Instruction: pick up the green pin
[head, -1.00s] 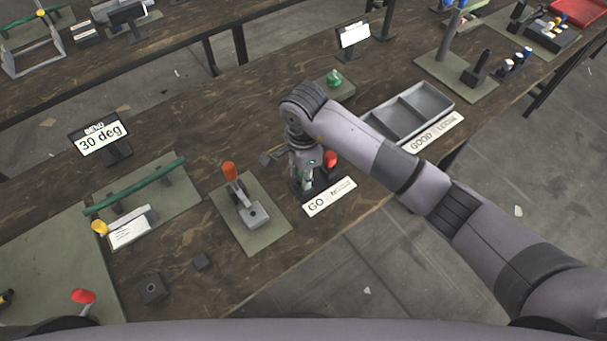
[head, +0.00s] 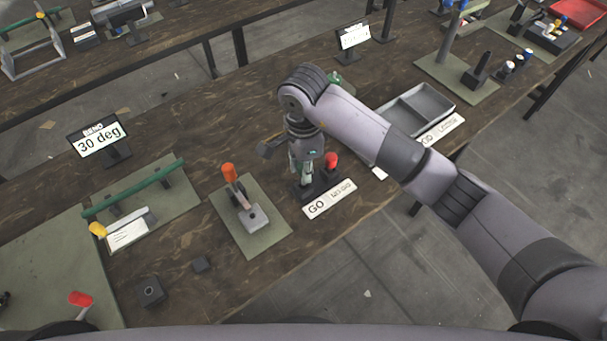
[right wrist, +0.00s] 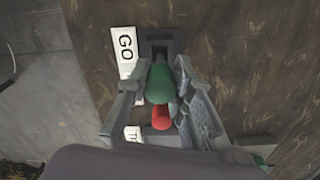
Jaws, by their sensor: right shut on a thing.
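The green pin (right wrist: 159,84) shows in the right wrist view between the two fingers of my right gripper (right wrist: 157,92). The fingers are shut on it. In the head view my right gripper (head: 304,172) points down over the dark gauge block (head: 321,186) with the GO label (head: 329,199), and the arm hides most of the pin. I cannot tell whether the pin's lower end is clear of the block. A red pin (head: 331,160) stands right beside it; it also shows in the right wrist view (right wrist: 161,118). My left gripper is not in view.
A lever fixture with an orange knob (head: 229,170) stands left of the block. A grey divided tray (head: 452,97) lies to the right, partly behind my arm. A 30 deg sign (head: 100,141) and a green bar (head: 133,188) are further left. Bare wood lies behind the block.

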